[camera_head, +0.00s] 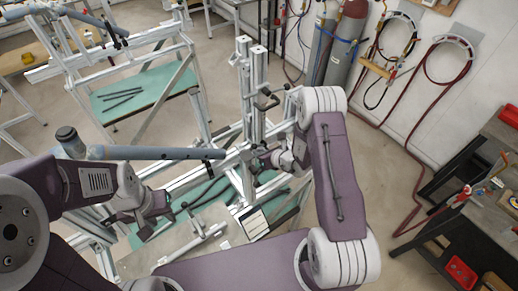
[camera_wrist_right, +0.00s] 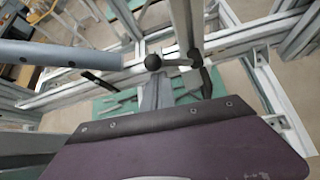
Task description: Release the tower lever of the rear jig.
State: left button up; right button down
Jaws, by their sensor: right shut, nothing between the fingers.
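The metal tower (camera_head: 250,90) of the near jig stands upright in the middle of the head view. A dark lever handle (camera_head: 267,100) sticks out from its side. In the right wrist view a lever with a round black knob (camera_wrist_right: 153,62) lies across the upright post, just beyond my purple wrist housing. My right gripper (camera_head: 259,160) is shut and empty beside the lower part of the tower; whether it touches anything is unclear. My left gripper (camera_head: 150,208) hangs lower left, over the jig's frame; its finger opening cannot be made out. I cannot tell which jig is the rear one.
A blue-grey tube (camera_head: 155,153) runs across the near jig, also seen in the right wrist view (camera_wrist_right: 60,54). Another jig (camera_head: 120,60) stands at the upper left. Gas cylinders (camera_head: 345,40) and hoses are by the wall. Dark workbenches (camera_head: 470,220) stand at the right, with open floor before them.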

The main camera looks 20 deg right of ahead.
jog(key=shift+w+a+r, duration=0.1)
jog(key=shift+a, duration=0.2)
jog(key=shift+d+r, duration=0.2)
jog(key=shift+d, duration=0.1)
